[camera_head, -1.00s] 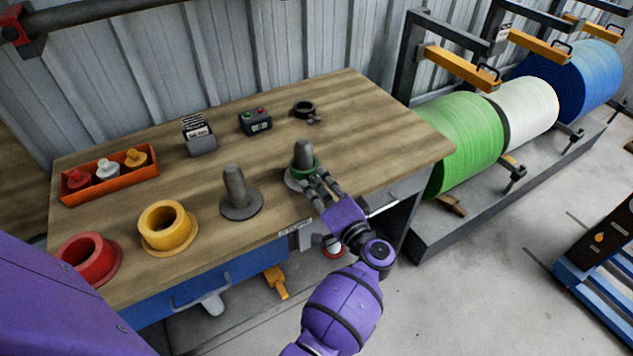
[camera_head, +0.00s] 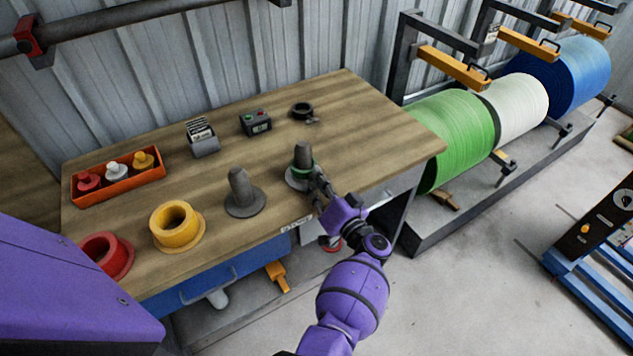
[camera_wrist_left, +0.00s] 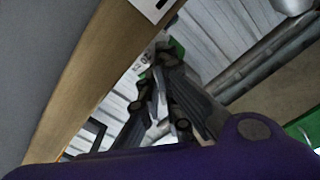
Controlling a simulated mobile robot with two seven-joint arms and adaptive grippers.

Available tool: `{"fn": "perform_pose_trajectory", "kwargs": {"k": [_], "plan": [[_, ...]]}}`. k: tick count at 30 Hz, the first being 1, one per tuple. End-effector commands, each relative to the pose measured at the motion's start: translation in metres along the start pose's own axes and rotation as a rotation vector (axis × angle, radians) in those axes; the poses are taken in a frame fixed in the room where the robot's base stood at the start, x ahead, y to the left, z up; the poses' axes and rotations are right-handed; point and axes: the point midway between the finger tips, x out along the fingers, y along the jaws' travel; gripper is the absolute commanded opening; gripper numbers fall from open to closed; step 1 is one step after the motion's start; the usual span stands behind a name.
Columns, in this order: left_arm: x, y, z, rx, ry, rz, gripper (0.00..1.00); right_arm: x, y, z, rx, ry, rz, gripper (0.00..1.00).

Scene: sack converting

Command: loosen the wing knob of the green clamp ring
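The green clamp ring (camera_head: 300,171) sits around the base of a grey post (camera_head: 303,153) on a round flange near the table's front edge. In the left wrist view, the dark fingers (camera_wrist_left: 158,78) converge near a small green part of the ring (camera_wrist_left: 176,47). The wing knob cannot be made out behind the fingers. Whether they are closed on it cannot be told. My right gripper is not in view.
On the table (camera_head: 370,120) stand another grey post (camera_head: 240,193), a yellow flanged sleeve (camera_head: 163,240), a red one (camera_head: 122,262), an orange tray (camera_head: 120,190), a button box (camera_head: 254,122) and a black ring (camera_head: 302,110). Large rolls (camera_head: 455,135) stand at right.

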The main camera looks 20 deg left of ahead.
Motion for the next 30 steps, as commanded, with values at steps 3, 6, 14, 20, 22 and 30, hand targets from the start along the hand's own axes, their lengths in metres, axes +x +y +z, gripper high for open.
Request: {"fn": "perform_pose_trajectory", "kwargs": {"k": [3,6,14,20,22,30], "plan": [[-0.0004,0.0003,0.0005,-0.016,-0.001,0.001,0.0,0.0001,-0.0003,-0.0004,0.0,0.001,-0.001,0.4],[-0.0003,0.0003,0.0005,-0.02,-0.001,0.0,0.0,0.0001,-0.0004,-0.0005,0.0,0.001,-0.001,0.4],[-0.0001,0.0001,0.0007,-0.02,-0.001,0.0,0.0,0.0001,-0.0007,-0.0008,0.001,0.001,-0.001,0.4],[0.0,0.0001,0.0006,-0.02,-0.001,0.0,0.23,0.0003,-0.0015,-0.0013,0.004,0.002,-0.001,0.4],[0.0,0.0,0.0005,-0.02,-0.001,0.0,0.23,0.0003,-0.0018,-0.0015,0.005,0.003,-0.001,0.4],[-0.003,0.0002,0.0005,-0.019,-0.001,0.001,0.23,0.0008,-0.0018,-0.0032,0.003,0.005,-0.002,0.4]]}}
